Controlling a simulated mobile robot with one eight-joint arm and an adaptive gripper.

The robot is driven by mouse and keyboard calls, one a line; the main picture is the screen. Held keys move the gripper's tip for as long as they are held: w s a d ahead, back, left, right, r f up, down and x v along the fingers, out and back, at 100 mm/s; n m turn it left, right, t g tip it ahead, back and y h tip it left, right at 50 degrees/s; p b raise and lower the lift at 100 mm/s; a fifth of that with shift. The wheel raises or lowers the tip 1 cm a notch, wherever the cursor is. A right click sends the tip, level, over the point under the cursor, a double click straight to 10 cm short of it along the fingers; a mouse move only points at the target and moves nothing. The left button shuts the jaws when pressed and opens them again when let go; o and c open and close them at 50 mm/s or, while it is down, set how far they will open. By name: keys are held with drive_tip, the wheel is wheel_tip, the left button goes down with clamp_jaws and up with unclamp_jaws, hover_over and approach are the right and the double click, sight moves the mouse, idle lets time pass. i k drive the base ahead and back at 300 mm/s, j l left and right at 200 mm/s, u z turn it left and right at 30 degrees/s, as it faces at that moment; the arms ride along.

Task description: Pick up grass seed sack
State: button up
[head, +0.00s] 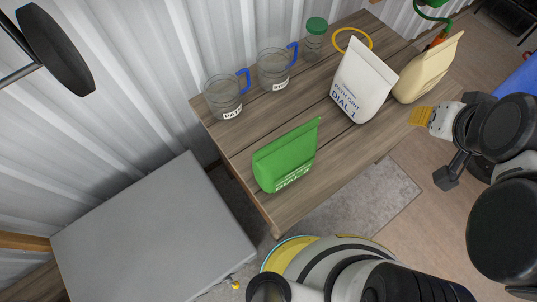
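Three sacks stand on the wooden table. A green sack (285,158) is near the table's front left end; its small print is too small to read, apart from what looks like DIAL and a number. A white sack (361,84), printed PATH GRIT DIAL 1, stands at the middle right. A cream sack (428,68) stands right of it, its label not visible. I cannot read grass seed on any sack. My gripper (422,117) is at the right, beyond the table's edge and below the cream sack, apart from all sacks. Its yellow fingertip pad shows; the opening is unclear.
Two clear jugs with blue handles (223,97) (274,69) and a green-lidded jar (314,38) stand along the table's wall side. A yellow ring (353,40) lies behind the white sack. A grey panel (155,235) fills the lower left. Table space around the green sack is clear.

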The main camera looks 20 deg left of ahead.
sight(275, 166)
drive_tip(key=u, duration=1.3)
drive_tip(key=l+u, duration=0.25)
drive_tip(key=l, duration=0.2)
drive_tip(key=l+u, duration=0.25)
drive_tip(key=l, duration=0.15)
drive_tip(key=k+l+u, duration=0.2)
drive_tip(key=l, duration=0.25)
drive_tip(key=l+u, duration=0.25)
drive_tip(key=l, duration=0.15)
drive_tip(key=k+l+u, duration=0.25)
drive_tip(key=l, duration=0.15)
drive_tip(key=i, duration=0.1)
